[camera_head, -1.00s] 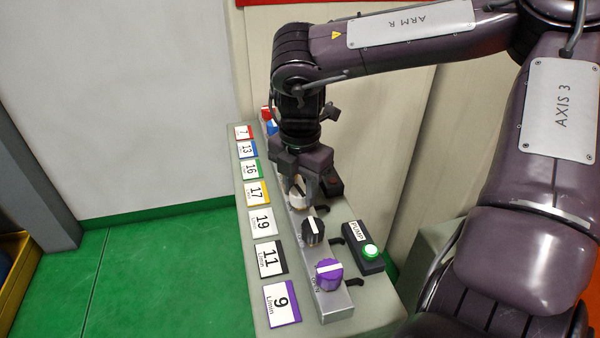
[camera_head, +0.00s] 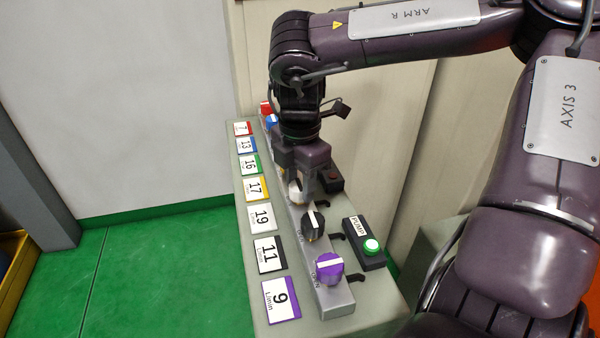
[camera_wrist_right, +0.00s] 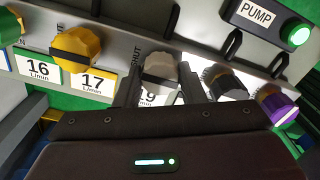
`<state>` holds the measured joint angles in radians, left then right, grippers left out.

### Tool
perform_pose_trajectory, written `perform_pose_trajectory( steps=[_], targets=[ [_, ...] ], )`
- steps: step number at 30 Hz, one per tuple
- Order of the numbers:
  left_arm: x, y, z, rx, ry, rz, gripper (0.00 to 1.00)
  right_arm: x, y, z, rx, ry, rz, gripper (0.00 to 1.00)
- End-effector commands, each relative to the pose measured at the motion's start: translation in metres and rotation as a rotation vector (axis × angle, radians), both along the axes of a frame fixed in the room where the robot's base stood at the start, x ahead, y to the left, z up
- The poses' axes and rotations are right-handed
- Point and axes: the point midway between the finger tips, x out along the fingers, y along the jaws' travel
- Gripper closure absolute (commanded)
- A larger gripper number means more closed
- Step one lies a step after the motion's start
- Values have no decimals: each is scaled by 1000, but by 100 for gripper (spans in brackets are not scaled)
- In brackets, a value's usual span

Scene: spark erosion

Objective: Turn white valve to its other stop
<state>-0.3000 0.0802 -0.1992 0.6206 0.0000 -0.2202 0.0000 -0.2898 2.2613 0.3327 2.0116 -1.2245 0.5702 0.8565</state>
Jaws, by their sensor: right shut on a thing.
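The white valve (camera_head: 296,193) is a knob on the grey manifold bar, in line with the card reading 19. It also shows in the right wrist view (camera_wrist_right: 160,68), between the two fingers. My right gripper (camera_wrist_right: 160,82) is shut on the white valve, with a finger on either side of it. In the head view the right gripper (camera_head: 303,182) comes down from above and hides part of the knob. The word SHUT is printed on the bar beside the valve in the wrist view. My left gripper is not in view.
The black valve (camera_head: 313,225) and purple valve (camera_head: 328,268) stand on the near side, the yellow valve (camera_wrist_right: 76,45) on the other. Red (camera_head: 265,108) and blue (camera_head: 271,121) valves are at the far end. A PUMP box (camera_head: 364,244) with a lit green button stands right of the bar.

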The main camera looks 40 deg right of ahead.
Motion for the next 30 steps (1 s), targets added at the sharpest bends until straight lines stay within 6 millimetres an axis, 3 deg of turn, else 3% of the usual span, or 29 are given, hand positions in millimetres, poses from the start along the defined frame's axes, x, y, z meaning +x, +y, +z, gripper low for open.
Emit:
perform_pose_trajectory(
  steps=[1, 6, 16, 30],
  targets=[
    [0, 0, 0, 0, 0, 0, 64, 1, 0, 1, 1, -3, -2, 63],
    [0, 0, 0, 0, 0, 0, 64, 1, 0, 1, 1, -2, 0, 42],
    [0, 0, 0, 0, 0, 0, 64, 1, 0, 5, 0, -3, 1, 42],
    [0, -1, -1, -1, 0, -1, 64, 1, 0, 73, -1, -4, 0, 42]
  ],
)
